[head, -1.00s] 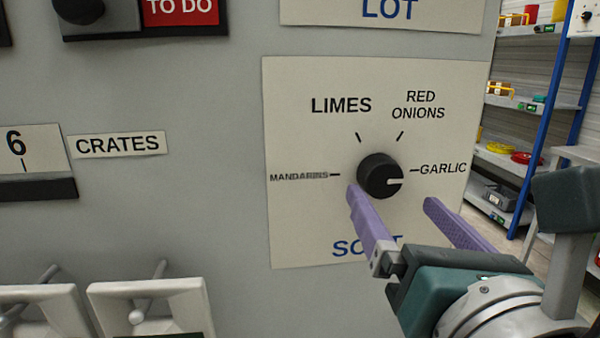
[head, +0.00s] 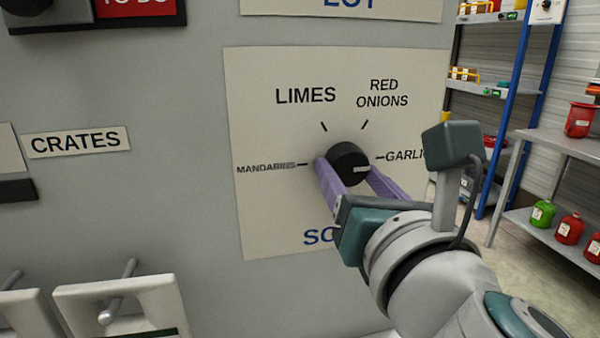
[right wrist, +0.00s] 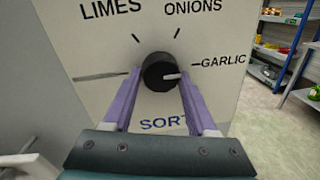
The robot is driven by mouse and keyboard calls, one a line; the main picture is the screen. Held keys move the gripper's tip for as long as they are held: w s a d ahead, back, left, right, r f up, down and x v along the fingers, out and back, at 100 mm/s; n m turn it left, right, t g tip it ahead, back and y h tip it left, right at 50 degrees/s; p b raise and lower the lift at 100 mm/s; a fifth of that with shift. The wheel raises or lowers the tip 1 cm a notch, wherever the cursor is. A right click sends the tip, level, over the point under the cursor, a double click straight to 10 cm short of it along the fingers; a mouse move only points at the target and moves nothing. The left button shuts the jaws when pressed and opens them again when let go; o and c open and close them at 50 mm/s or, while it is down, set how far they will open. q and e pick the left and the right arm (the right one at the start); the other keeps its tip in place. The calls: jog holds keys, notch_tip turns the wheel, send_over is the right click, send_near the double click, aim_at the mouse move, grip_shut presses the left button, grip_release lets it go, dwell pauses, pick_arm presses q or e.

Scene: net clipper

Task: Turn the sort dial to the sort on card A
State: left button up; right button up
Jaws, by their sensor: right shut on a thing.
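The sort dial (head: 347,160) is a round black knob on a cream panel (head: 262,215) with the labels MANDARINS, LIMES, RED ONIONS and GARLIC around it. Its white pointer mark faces right, toward GARLIC; the right wrist view also shows the dial (right wrist: 158,70) this way. My right gripper (head: 346,172) has its purple fingers on either side of the knob, shut on it. In the right wrist view the fingers (right wrist: 156,98) flank the knob's left and right sides. My left gripper is not in view. Card A is not seen in these frames.
A CRATES label (head: 76,142) and a pale frame with a lever (head: 120,295) are on the grey machine front at left. A red plate (head: 130,7) is at top left. Shelves with red and green containers (head: 542,214) stand at right, beyond open floor.

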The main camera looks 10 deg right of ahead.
jog(key=c, duration=0.7)
